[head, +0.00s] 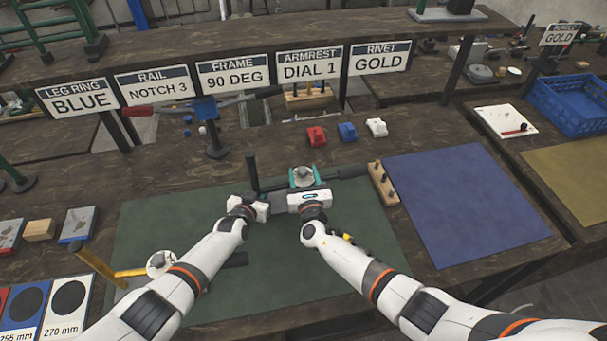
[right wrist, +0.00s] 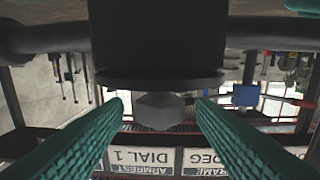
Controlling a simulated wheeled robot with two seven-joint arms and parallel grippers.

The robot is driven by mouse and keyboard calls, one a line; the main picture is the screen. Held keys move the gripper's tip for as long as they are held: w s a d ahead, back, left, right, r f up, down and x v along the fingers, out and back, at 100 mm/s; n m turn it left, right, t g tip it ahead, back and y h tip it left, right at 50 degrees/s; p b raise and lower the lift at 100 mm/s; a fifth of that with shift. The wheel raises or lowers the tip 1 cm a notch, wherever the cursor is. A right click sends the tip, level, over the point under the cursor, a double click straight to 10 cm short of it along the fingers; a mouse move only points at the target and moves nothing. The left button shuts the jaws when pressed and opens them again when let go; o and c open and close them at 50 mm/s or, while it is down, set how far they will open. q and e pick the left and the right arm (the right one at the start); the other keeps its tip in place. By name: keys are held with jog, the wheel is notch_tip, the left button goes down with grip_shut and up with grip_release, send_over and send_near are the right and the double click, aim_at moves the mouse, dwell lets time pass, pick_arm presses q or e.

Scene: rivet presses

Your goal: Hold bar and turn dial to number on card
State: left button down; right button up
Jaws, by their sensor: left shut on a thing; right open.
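The armrest card (head: 310,66) reads "DIAL 1" in the head view; it also shows upside down in the right wrist view (right wrist: 150,158). A dark upright bar (head: 252,171) rises from the green mat. My left gripper (head: 257,195) is shut at the bar, its fingers mostly hidden. My right gripper (head: 303,180) has teal fingers, open around a grey round dial part (head: 303,173). In the right wrist view, the open fingers (right wrist: 160,112) stand on either side of a grey faceted knob (right wrist: 160,106) under a black cylinder (right wrist: 158,45). No dial number is readable.
The green mat (head: 160,225) lies under my arms, and a blue mat (head: 470,200) lies to the right. A wooden block with dark pegs (head: 383,183) sits between them. Red (head: 316,136), blue (head: 347,131) and white (head: 376,127) pieces lie behind. A brass-coloured lever (head: 95,265) stands at left.

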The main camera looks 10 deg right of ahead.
jog(key=shift+w, duration=0.15)
jog(key=c, duration=1)
